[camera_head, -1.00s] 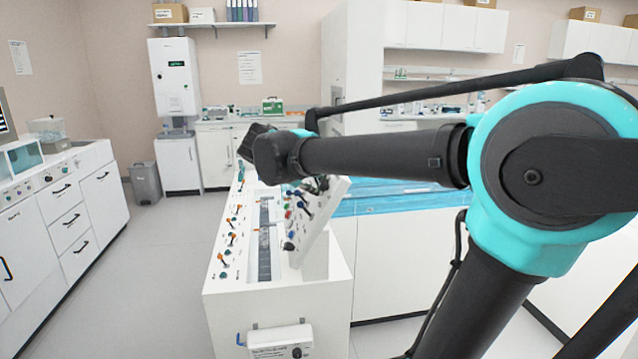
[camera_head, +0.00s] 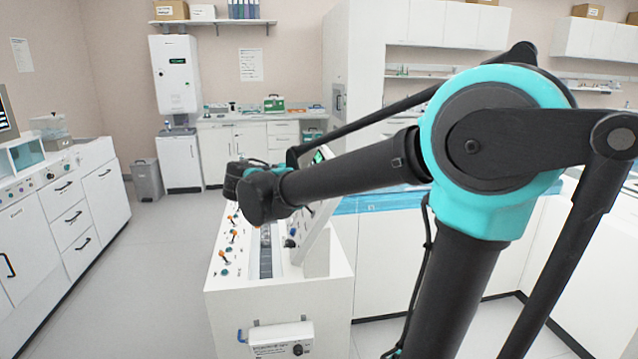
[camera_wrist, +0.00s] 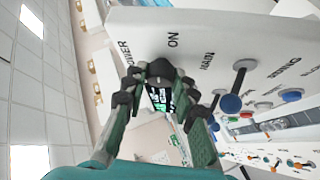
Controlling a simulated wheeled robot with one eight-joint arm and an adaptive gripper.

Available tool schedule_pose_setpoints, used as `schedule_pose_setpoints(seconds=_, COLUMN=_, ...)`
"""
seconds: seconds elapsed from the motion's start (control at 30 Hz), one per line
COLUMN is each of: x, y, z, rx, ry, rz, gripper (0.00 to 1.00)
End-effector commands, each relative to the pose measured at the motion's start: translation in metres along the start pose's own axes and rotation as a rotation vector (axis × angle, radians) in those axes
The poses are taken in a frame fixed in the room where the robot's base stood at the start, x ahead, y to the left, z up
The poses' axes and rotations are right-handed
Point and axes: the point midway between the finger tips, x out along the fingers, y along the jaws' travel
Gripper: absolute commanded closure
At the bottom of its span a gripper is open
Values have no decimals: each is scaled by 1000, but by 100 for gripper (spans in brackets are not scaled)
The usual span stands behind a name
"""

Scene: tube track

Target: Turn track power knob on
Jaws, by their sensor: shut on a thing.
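In the wrist view, a dark knob (camera_wrist: 159,69) sits on the white panel (camera_wrist: 225,35) near the printed words POWER, ON and MAIN. My gripper (camera_wrist: 160,80) has its two green-and-black fingers on either side of this knob and is shut on it. Which way the knob points cannot be made out. In the head view, the white console (camera_head: 275,325) carries the upright sloped panel (camera_head: 318,240). My arm's end hangs over the console and hides the knob and my fingers there.
A blue-capped lever (camera_wrist: 233,95) and other coloured controls stand beside the knob on the panel. Orange switches (camera_head: 229,250) line the console top. A white box with a small knob (camera_head: 281,340) is on the console's front. The floor at left is clear.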

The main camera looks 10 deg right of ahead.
Motion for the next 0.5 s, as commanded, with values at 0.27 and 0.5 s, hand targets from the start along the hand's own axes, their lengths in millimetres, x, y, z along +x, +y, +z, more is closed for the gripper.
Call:
schedule_pose_setpoints(seconds=0.27, x=0, y=-1, z=1, rx=5, ry=-2, rz=2, gripper=100)
schedule_pose_setpoints(seconds=0.5, x=0, y=-1, z=1, rx=4, ry=-2, rz=2, gripper=61)
